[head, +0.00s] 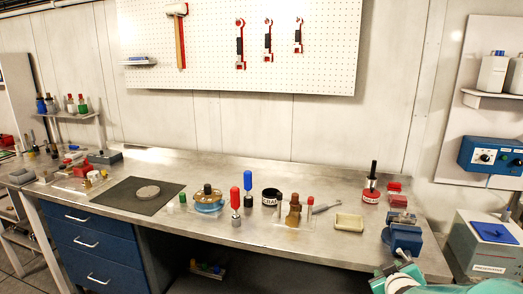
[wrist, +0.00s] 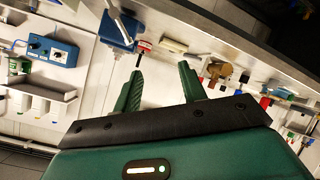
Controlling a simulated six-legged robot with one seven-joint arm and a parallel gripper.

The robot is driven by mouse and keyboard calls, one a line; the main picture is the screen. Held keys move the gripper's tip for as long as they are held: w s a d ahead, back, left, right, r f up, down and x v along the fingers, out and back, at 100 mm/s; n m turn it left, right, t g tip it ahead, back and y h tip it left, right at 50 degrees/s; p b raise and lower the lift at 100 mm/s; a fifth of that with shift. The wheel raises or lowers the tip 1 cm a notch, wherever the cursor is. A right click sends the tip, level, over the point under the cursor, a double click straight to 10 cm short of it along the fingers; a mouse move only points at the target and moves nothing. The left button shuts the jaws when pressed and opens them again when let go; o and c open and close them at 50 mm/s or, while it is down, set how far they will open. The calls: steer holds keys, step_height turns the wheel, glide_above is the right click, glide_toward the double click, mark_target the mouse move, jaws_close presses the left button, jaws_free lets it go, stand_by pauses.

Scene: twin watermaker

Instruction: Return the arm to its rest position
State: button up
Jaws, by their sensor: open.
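My gripper (wrist: 160,88) shows in the wrist view with its two green fingers spread apart and nothing between them. The wrist view is tilted and looks past the fingers to the bench and wall. In the head view, only a teal part of my arm shows at the bottom right corner, beside the blue vise (head: 404,236); the fingers cannot be made out there. The blue vise also appears at the top of the wrist view (wrist: 118,30), beyond the left finger. My gripper touches nothing that I can see.
The metal bench (head: 270,170) carries a dark mat (head: 115,197), screwdrivers with red (head: 235,197) and blue (head: 248,181) handles, a black cup (head: 271,197) and a cream tray (head: 349,222). A pegboard (head: 215,50) hangs behind. A grey box (head: 487,243) stands at the right.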

steer(key=s+a+r+m+g+y, duration=0.1)
steer(key=s+a+r+g, duration=0.2)
steer(key=s+a, duration=0.5)
steer(key=s+a+r+m+g+y, duration=0.2)
steer(key=s+a, duration=0.6)
steer(key=s, duration=0.5)
step_height(320, 180, up, 2)
steer(key=shift+a+r+m+g+y, duration=0.15)
steer(key=shift+a+m+g+y, duration=0.2)
steer(key=shift+g, duration=0.35)
